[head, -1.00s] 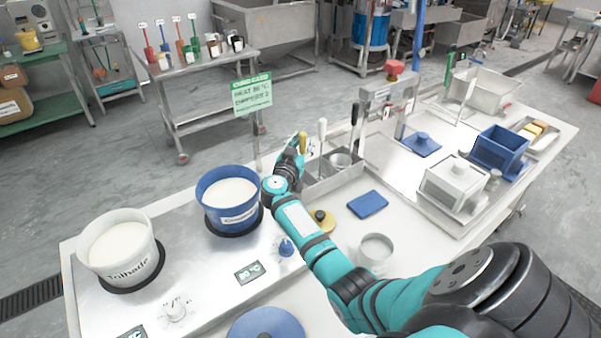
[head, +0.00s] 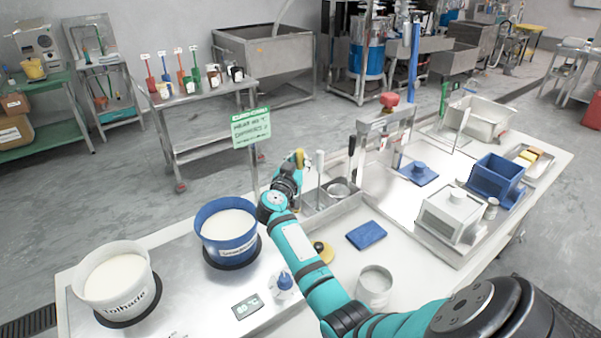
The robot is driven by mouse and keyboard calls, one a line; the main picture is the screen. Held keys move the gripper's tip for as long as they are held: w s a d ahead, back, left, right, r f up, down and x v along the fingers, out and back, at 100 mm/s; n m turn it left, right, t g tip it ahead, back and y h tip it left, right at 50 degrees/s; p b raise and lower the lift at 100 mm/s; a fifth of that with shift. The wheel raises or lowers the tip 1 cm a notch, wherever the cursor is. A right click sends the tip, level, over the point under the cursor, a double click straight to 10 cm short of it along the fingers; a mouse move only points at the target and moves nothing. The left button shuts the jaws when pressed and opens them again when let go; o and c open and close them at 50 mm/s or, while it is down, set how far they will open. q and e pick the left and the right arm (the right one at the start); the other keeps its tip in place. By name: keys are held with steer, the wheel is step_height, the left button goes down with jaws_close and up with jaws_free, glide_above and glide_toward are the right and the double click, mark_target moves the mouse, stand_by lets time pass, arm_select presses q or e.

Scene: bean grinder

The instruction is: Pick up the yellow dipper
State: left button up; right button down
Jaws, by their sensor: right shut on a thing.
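The yellow dipper shows only as a short yellow handle (head: 300,158) above my right gripper (head: 294,170). My right gripper is shut on this handle, at the left end of the metal dipper rack (head: 336,207). The dipper's lower part is hidden by my gripper and arm, so I cannot tell whether it is clear of the rack. A white-handled dipper (head: 320,165) and a black-handled one (head: 351,158) stand upright to the right. My left gripper is not in view.
A blue pot (head: 228,243) and a white pot (head: 120,292) of white liquid stand at left. A green sign (head: 251,128) rises behind my gripper.

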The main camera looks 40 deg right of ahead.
mark_target(300, 149)
step_height(300, 149, up, 4)
steer(key=shift+r, duration=0.25)
steer(key=shift+c, duration=2.1)
jaws_free()
